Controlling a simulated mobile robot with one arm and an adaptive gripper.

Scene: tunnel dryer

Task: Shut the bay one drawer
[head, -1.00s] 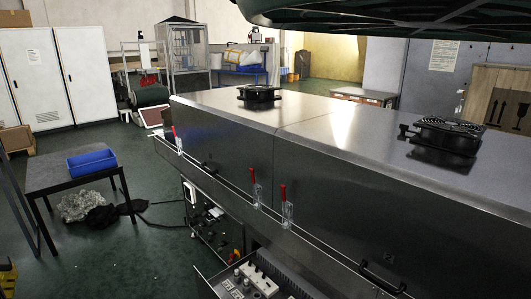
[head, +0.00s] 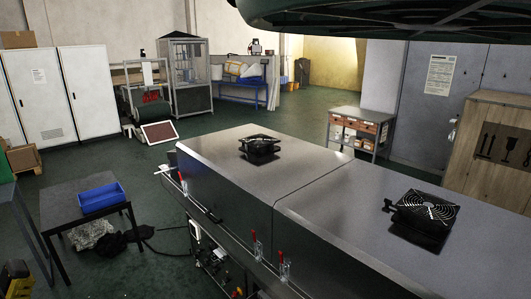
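The tunnel dryer (head: 350,215) is a long metal housing running from the middle to the lower right in the head view. Below its hood, an open lower bay (head: 215,262) shows wiring and small parts near the bottom edge. No drawer can be made out clearly now; the lower front of the dryer is cut off by the frame. My gripper is not in view.
Two black fans (head: 259,148) (head: 424,215) sit on the hood. Red-handled clamps (head: 254,243) line its front edge. A wooden crate (head: 485,150) stands right.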

